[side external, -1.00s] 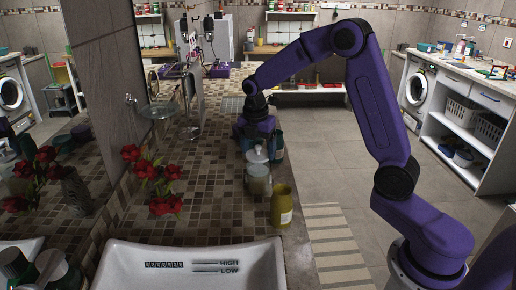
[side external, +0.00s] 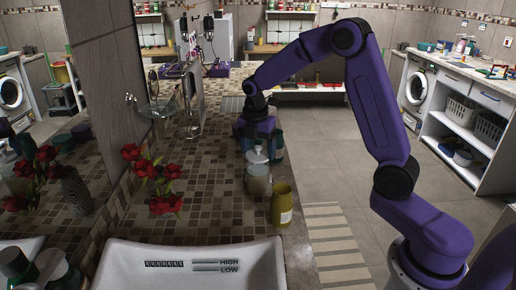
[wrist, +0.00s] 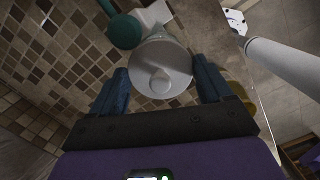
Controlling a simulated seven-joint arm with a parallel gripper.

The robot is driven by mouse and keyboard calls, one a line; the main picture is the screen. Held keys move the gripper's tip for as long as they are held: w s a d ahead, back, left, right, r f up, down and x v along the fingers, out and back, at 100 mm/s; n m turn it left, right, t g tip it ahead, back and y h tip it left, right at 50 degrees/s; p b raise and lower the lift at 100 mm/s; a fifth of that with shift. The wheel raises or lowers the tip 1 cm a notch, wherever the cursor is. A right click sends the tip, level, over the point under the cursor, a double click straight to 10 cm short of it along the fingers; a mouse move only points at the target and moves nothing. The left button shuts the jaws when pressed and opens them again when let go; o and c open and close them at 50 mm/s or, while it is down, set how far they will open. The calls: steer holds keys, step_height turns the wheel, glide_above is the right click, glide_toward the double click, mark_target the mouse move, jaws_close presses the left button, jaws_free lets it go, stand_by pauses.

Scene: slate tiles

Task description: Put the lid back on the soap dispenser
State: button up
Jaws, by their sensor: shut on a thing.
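The soap dispenser (side external: 258,182) is a pale, translucent jar standing on the tiled counter, near its right edge. Its light grey round lid (side external: 256,156) is at the jar's mouth; I cannot tell whether it rests there or is held just above. In the wrist view the lid (wrist: 160,80) shows from above, with a round knob in its middle, and it hides the jar's opening. My gripper (side external: 256,145) points down over the dispenser. In the wrist view its blue fingers (wrist: 163,82) are on either side of the lid, shut on it.
An olive-yellow container (side external: 282,205) stands just in front and to the right of the dispenser. A teal container (side external: 278,146) is close behind it. Red flowers (side external: 160,185) are to the left, and a white sink (side external: 190,262) is in front. The counter between flowers and dispenser is clear.

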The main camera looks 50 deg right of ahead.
stand_by(0.4)
steer(key=o, duration=0.9)
steer(key=shift+o, duration=0.2)
steer(key=shift+r, duration=3.5)
jaws_close()
